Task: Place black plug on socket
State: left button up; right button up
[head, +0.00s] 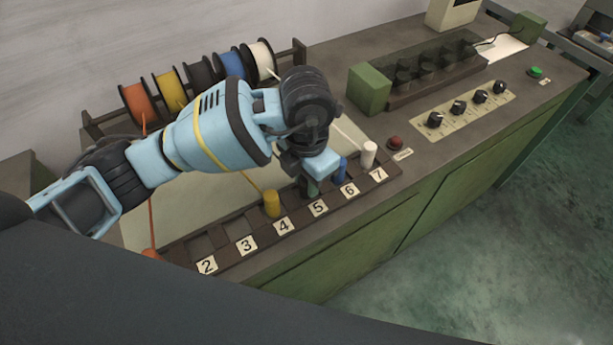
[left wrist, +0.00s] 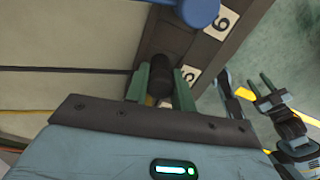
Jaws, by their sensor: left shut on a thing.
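The black plug (left wrist: 165,70) is between the green fingers of my left gripper (left wrist: 162,80) in the left wrist view. In the head view my left gripper (head: 312,187) points down at the slot marked 5 of the numbered socket strip (head: 235,228). The plug is hidden there by the gripper, and I cannot tell whether it is seated. The strip also shows in the left wrist view (left wrist: 205,50). My right gripper (left wrist: 263,88) shows at the right of the left wrist view with its fingers apart, empty, away from the strip.
A blue plug (head: 341,168) and a white plug (head: 369,154) stand right of my left gripper; a yellow plug (head: 272,204) and an orange plug (head: 150,254) stand left. Colored wire spools (head: 168,92) are behind. A red button (head: 395,142) and knobs (head: 457,107) lie right.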

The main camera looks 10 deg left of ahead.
pick_arm(q)
jog(key=shift+f, duration=0.15)
jog(key=o, duration=1)
notch_tip(320, 180, up, 12)
jog(key=p, duration=0.1)
